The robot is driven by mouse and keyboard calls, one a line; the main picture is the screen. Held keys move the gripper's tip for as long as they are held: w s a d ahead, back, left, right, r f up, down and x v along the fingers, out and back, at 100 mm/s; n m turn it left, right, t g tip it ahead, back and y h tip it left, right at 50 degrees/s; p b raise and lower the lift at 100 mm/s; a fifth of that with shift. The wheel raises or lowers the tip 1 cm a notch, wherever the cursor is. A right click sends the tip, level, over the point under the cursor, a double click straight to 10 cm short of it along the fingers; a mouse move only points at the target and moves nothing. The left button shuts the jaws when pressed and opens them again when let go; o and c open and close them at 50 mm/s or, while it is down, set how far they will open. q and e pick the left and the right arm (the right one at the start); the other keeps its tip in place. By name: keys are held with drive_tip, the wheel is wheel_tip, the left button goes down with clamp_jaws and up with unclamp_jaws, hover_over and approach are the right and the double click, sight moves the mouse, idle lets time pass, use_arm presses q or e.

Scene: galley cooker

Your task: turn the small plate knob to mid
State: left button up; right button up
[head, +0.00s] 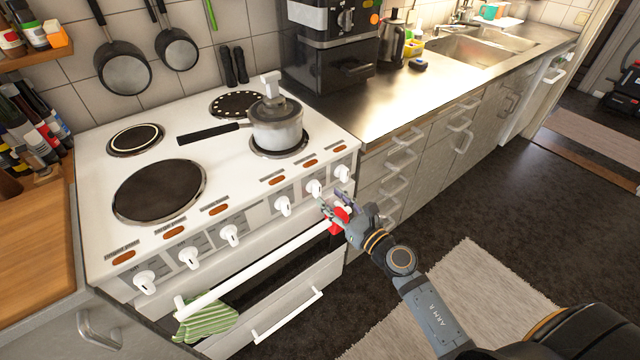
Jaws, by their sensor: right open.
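The white cooker (95,205) has a row of white knobs along its sloping front panel, with small labels that I cannot read. One knob (314,188) is just above and left of my right gripper, and another (343,174) is just above it. A third knob (283,206) is further left. I cannot tell which one is the small plate knob, nor its exact setting. My right gripper (332,207) is open in front of the panel's right end, and I see no knob between its fingers. Contact with the panel cannot be made out. My left gripper is out of view.
A red item (339,216) shows beside my right gripper.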

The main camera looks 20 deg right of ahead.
sight(320, 188)
drive_tip(key=x, duration=0.5)
drive_tip(key=shift+w+a+f, duration=0.1)
drive_tip(key=shift+w, duration=0.1)
clamp_jaws()
